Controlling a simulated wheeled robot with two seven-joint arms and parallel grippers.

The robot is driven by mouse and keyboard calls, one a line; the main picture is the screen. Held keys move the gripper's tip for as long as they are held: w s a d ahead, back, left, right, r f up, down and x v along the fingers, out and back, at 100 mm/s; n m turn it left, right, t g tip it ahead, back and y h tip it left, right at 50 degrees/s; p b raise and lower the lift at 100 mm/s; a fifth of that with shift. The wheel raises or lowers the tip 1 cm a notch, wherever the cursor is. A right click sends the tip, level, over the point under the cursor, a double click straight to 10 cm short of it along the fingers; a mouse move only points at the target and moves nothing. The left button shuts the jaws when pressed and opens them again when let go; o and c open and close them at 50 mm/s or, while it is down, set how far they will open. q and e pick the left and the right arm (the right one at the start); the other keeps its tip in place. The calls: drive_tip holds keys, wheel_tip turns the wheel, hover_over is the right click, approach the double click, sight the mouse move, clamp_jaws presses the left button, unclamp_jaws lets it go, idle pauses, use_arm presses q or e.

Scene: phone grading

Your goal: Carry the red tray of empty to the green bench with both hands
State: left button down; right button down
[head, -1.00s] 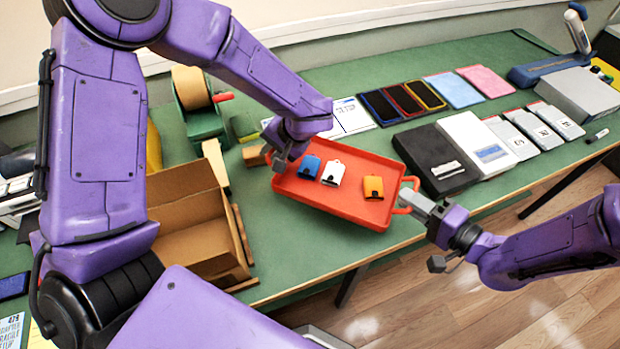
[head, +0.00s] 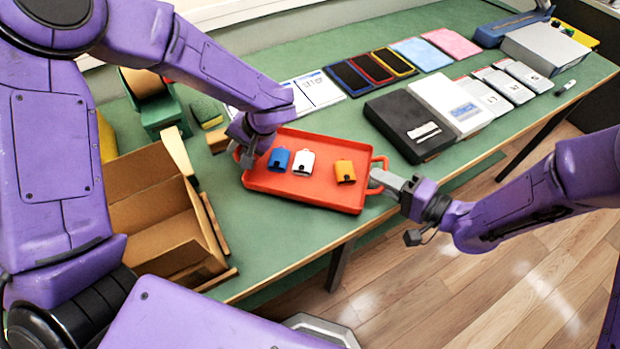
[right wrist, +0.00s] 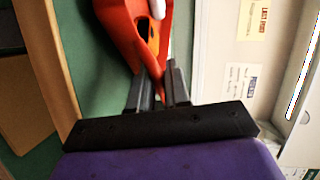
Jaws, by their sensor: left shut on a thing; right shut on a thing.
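The red tray (head: 300,195) is over the green bench (head: 240,240) near its front edge; I cannot tell if it touches the top. A blue tag (head: 279,160), a white tag (head: 303,162) and an orange tag (head: 345,171) lie in it. My left gripper (head: 243,155) is shut on the tray's left handle, which it mostly hides. My right gripper (head: 378,182) is shut on the right handle. In the right wrist view the right gripper's fingers (right wrist: 160,85) close around the red tray's handle (right wrist: 148,65).
An open cardboard box (head: 150,190) stands left of the tray. A black box (head: 408,125) and a white box (head: 450,105) lie to its right. Phones (head: 370,70) and cards (head: 318,88) lie behind it. A green tape dispenser (head: 155,105) stands at the back left.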

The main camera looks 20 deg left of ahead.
use_arm(q)
drive_tip(key=shift+f+b, duration=0.4)
drive_tip(key=shift+f, duration=0.35)
use_arm(e)
drive_tip(key=shift+a+f, duration=0.1)
drive_tip(key=shift+f, duration=0.6)
use_arm(q)
drive_tip(key=c, duration=1.4)
unclamp_jaws()
use_arm(e)
drive_tip(key=c, duration=1.4)
unclamp_jaws()
use_arm(q)
drive_tip(key=o, duration=0.3)
drive_tip(key=shift+s, duration=0.15)
use_arm(e)
drive_tip(key=o, duration=0.3)
drive_tip(key=shift+s+r, duration=0.15)
use_arm(q)
drive_tip(key=shift+r, duration=0.1)
drive_tip(key=shift+d+r, duration=0.2)
drive_tip(key=v, duration=0.7)
drive_tip(key=shift+r, duration=0.25)
use_arm(e)
drive_tip(key=v, duration=1.2)
